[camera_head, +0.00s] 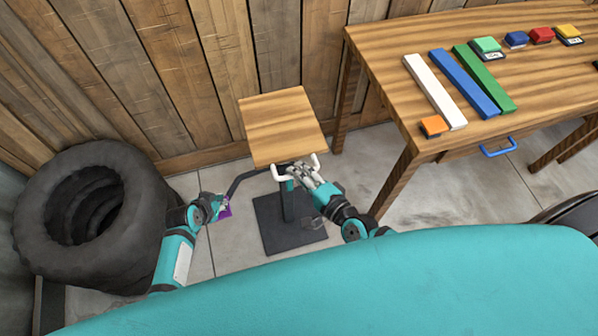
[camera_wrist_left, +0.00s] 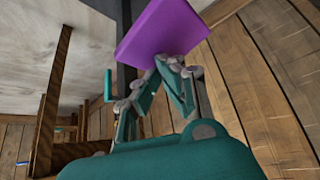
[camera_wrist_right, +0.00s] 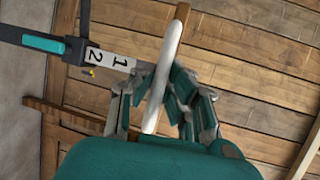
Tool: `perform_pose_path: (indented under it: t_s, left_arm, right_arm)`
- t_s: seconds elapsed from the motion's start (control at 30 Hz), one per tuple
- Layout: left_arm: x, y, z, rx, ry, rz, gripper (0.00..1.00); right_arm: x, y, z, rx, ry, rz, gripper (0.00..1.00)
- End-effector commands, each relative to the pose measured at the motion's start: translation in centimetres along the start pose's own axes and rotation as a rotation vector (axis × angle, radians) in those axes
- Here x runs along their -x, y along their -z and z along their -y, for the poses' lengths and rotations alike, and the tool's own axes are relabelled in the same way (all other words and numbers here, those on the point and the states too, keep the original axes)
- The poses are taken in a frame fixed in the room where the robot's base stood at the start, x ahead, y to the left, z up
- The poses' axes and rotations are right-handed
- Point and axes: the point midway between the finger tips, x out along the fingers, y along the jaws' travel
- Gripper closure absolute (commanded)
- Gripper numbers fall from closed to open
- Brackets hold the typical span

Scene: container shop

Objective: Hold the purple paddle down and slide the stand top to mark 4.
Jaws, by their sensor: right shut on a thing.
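The stand has a square wooden top (camera_head: 280,125) with white handles (camera_head: 313,163) at its front edge. Its dark column rises from a black base plate (camera_head: 290,230). My right gripper (camera_head: 300,172) is shut on a white handle bar (camera_wrist_right: 168,70), which runs between its fingers. A white label with 1 and 2 (camera_wrist_right: 108,56) shows beside it in the right wrist view; no mark 4 is visible. The purple paddle (camera_head: 226,208) is at the end of a dark bent arm, left of the stand. My left gripper (camera_wrist_left: 166,62) is shut, with its fingertips at the paddle (camera_wrist_left: 160,30).
A stack of black tyres (camera_head: 90,210) stands at the left. A wooden table (camera_head: 385,50) at the right carries white, blue and green bars and several small coloured blocks. A wooden wall (camera_head: 220,60) is close behind the stand.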

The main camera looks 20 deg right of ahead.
Motion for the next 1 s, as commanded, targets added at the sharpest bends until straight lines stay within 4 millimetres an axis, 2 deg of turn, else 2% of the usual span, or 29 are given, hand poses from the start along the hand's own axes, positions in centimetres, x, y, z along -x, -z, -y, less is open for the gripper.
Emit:
perform_pose_path:
  t_s: [0.17, 0.5, 0.7, 1.0]
  left_arm:
    - [-0.1, -0.2, -0.1, 0.001, -0.002, 0.004, 1.00]
    - [-0.1, -0.1, -0.1, 0.001, -0.003, 0.003, 1.00]
    - [-0.1, -0.1, -0.1, 0.001, -0.003, 0.003, 1.00]
    - [-0.1, -0.1, -0.1, 0.001, -0.002, 0.002, 1.00]
  right_arm:
    - [0.1, -0.3, 0.8, -0.005, -0.001, -0.001, 1.00]
    - [1.2, -1.0, 7.8, -0.008, 0.012, 0.001, 1.00]
    - [2.0, -1.1, 11.1, 0.002, 0.009, 0.003, 1.00]
    - [2.3, -1.1, 11.7, 0.006, -0.002, 0.002, 1.00]
